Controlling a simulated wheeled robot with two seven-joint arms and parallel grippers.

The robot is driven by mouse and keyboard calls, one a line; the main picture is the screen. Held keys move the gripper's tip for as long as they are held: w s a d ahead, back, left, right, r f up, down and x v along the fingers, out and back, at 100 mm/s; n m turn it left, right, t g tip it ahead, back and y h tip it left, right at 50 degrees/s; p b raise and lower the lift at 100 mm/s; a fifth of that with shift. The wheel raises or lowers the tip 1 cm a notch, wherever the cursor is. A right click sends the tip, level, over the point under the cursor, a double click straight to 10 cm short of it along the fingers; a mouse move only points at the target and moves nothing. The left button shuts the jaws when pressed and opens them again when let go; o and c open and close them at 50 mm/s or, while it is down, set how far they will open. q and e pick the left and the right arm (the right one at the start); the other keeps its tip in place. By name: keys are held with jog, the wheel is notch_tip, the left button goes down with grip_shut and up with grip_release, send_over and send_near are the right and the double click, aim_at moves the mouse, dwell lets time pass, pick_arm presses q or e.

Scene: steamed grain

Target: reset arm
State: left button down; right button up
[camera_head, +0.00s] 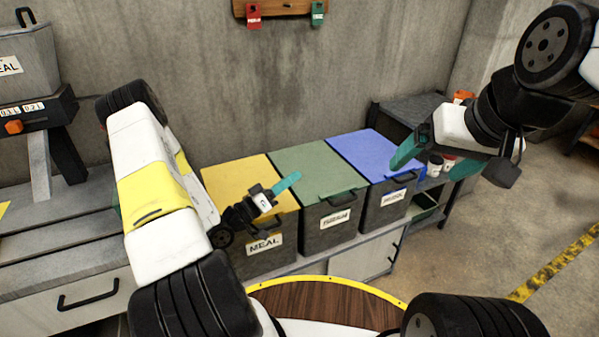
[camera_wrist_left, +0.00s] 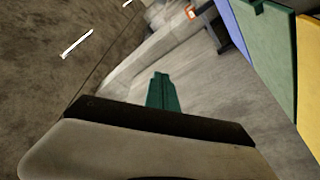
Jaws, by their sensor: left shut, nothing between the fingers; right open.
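My left gripper (camera_head: 287,184) is in the head view, in front of the yellow-lidded bin, with its teal fingers together and nothing between them. The teal fingers also show in the left wrist view (camera_wrist_left: 162,92). My right gripper (camera_head: 432,162) is at the upper right of the head view, raised near the blue-lidded bin. Its teal fingers are apart and empty.
Three lidded bins stand in a row: yellow (camera_head: 235,182), green (camera_head: 318,170) and blue (camera_head: 378,155). A grey hopper machine (camera_head: 30,75) stands at the far left. A round wooden top (camera_head: 320,303) is in front of me. Open floor lies at the right.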

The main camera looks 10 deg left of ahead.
pick_arm(q)
jog(key=s+d+r+m+g, duration=0.3)
jog(key=s+d+r+g, duration=0.25)
jog(key=s+g, duration=0.35)
jog(key=s+d+r+m+g, duration=0.4)
jog(key=s+d+r+g, duration=0.1)
jog(key=s+r+g, duration=0.3)
jog(key=s+a+r+n+t+y, duration=0.5)
jog(key=a+r+n+t+y, duration=0.2)
jog(key=a+y, duration=0.4)
notch_tip(320, 180, up, 2)
jog(key=shift+a+r+t+y, duration=0.15)
jog(key=shift+a+t+y, duration=0.2)
jog(key=shift+t+y, duration=0.25)
jog(key=shift+s, duration=0.1)
